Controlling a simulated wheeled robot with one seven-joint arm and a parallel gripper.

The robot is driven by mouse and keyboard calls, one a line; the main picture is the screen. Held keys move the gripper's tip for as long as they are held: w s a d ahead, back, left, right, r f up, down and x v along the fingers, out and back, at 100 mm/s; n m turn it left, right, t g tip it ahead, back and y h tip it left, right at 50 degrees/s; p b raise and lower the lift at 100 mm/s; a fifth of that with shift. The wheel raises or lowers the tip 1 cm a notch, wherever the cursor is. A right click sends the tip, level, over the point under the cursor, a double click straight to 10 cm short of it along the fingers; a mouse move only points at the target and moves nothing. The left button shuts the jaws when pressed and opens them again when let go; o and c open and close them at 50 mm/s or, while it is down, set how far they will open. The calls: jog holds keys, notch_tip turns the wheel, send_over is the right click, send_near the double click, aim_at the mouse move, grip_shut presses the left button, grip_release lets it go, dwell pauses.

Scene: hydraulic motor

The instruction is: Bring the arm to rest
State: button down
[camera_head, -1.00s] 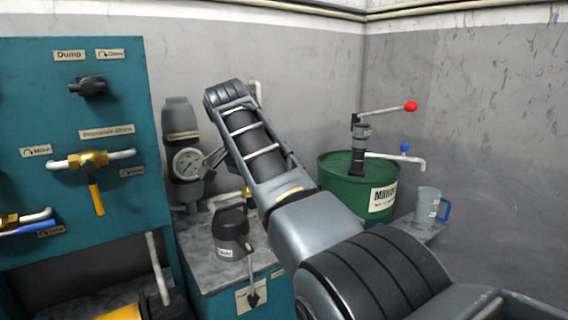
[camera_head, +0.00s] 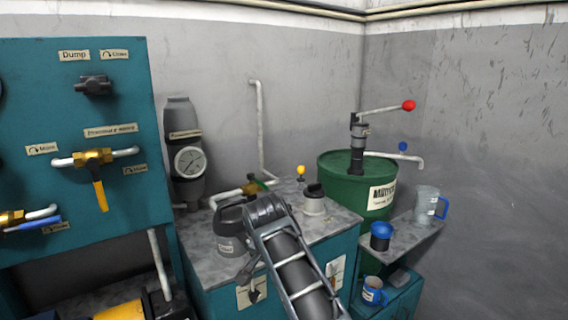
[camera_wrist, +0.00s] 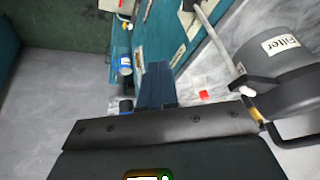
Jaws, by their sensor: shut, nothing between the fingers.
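My arm (camera_head: 287,262) reaches up from the bottom edge in the head view. Its visible upper end lies over the teal cabinet, just right of the filter canister (camera_head: 230,228). I cannot make out my gripper clearly in the head view. In the wrist view my gripper (camera_wrist: 157,70) shows as dark fingers, shut together and empty. The grey canister labelled Filter (camera_wrist: 282,62) is to its right, apart from the fingers.
The teal cabinet (camera_head: 212,284) bears a small pot (camera_head: 314,203) and a yellow-knobbed part (camera_head: 300,171). A green drum (camera_head: 341,184) with a red-tipped lever stands behind at right. A clear jug (camera_head: 426,203) and blue-lidded cup (camera_head: 380,236) stand on a shelf. Floor (camera_wrist: 45,100) is bare.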

jog(key=s+d+f+n+t+y, duration=0.1)
jog(key=s+d+f, duration=0.2)
jog(key=s+f, duration=0.35)
jog(key=s+d+f+n+t, duration=0.1)
jog(key=s+d+f, duration=0.25)
jog(key=f, duration=0.55)
jog(key=s+d+f+n+t+y, duration=0.15)
jog(key=s+d, duration=0.25)
jog(key=s, duration=0.5)
jog(key=s+d+f+m+t, duration=0.1)
jog(key=s+d+f, duration=0.2)
jog(key=s, duration=0.6)
jog(key=s+d+r+n+t, duration=0.1)
jog(key=s+d+r, duration=0.25)
jog(key=s, duration=0.55)
jog(key=s+d+r+n+t, duration=0.1)
jog(key=s+d+r+t, duration=0.2)
jog(key=s, duration=0.5)
jog(key=s+d+r+h, duration=0.1)
jog(key=s+r, duration=0.5)
jog(key=r, duration=0.3)
jog(key=s+d+r+t, duration=0.1)
jog(key=s+d+r, duration=0.1)
jog(key=s+r, duration=0.4)
notch_tip(320, 180, up, 4)
jog(key=shift+f+n+h, duration=0.1)
jog(key=shift+n+h, duration=0.25)
jog(key=shift+d+t, duration=0.1)
jog(key=shift+t, duration=0.15)
